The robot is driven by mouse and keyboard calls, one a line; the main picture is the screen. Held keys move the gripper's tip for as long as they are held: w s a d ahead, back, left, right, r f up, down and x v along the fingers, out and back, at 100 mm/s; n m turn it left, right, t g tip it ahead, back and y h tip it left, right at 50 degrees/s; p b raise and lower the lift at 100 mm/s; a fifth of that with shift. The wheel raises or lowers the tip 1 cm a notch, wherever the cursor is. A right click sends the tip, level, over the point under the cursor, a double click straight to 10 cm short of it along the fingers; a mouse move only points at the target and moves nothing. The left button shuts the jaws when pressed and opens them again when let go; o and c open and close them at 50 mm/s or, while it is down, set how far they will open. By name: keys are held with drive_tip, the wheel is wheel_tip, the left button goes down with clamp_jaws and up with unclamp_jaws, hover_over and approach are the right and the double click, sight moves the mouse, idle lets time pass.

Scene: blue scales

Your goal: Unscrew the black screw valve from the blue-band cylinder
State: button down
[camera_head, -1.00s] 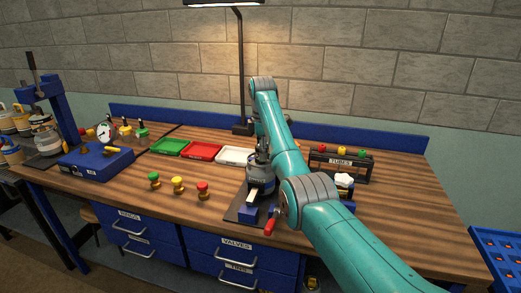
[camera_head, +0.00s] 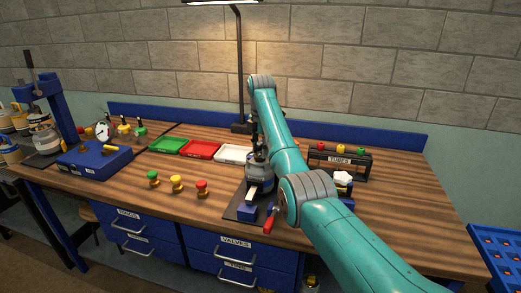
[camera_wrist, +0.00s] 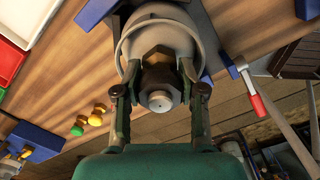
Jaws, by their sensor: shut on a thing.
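The cylinder (camera_head: 262,185) stands in a holder on a dark base plate (camera_head: 236,211) at the bench's front, partly hidden by my arm. In the wrist view I look at its end, a pale rounded body (camera_wrist: 205,35) with a ring-shaped collar. The dark screw valve (camera_wrist: 160,58) has a faceted body and a pale round tip, and sits at the middle of that end. My gripper (camera_wrist: 159,88) has one finger on each side of the valve and is shut on it. The valve still sits against the cylinder. I cannot make out a blue band.
Green, yellow and red knobs (camera_head: 177,184) stand to the left. Green, red and white trays (camera_head: 200,150) lie behind. A dark TUBES rack (camera_head: 345,170) stands to the right.

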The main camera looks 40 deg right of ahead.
drive_tip(key=n, duration=0.5)
drive_tip(key=shift+f, duration=0.1)
drive_tip(key=c, duration=0.6)
unclamp_jaws()
drive_tip(key=shift+s+d, duration=0.1)
